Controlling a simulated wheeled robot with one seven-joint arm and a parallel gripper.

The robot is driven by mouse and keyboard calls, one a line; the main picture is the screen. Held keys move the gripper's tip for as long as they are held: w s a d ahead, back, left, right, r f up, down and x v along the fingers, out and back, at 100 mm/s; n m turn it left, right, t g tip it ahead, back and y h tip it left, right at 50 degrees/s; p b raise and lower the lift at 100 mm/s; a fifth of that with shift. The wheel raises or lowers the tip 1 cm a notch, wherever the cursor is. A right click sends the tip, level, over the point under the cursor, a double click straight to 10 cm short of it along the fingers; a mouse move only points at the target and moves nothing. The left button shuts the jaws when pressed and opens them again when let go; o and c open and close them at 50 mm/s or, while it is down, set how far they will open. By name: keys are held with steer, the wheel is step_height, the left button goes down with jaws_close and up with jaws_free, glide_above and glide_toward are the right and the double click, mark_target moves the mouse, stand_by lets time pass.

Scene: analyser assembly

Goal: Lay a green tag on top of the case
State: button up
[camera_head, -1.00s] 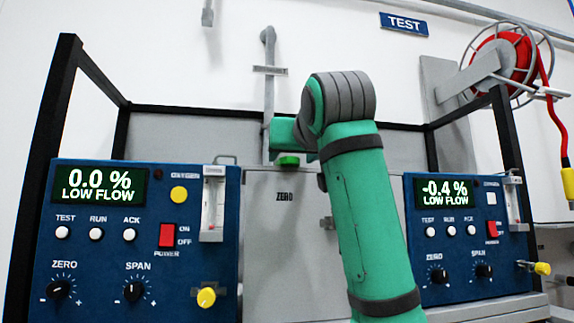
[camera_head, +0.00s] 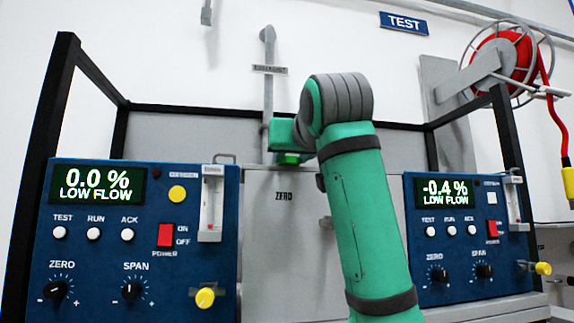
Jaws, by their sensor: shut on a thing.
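My green arm reaches up from the bottom centre and bends left at its top. My gripper (camera_head: 288,152) is at its far end, mostly hidden behind the wrist; its fingers cannot be made out. It is shut on a small bright green piece, apparently the green tag (camera_head: 288,159), of which only a sliver shows. This sits at the upper edge of a grey case (camera_head: 270,225) marked ZERO, between two blue analysers. Whether the tag touches the case top cannot be told. The arm covers the right part of the case.
The left blue analyser (camera_head: 90,215) reads 0.0 % LOW FLOW; the right one (camera_head: 455,215) reads -0.4 % LOW FLOW. Black frame posts (camera_head: 45,130) stand at both sides. A grey vertical pipe (camera_head: 268,80) rises behind the wrist. A red hose reel (camera_head: 500,60) hangs at upper right.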

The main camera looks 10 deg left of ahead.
steer(key=shift+s+r, duration=0.3)
steer(key=shift+r, duration=0.35)
steer(key=v, duration=1.2)
stand_by(0.7)
steer(key=shift+w, duration=0.2)
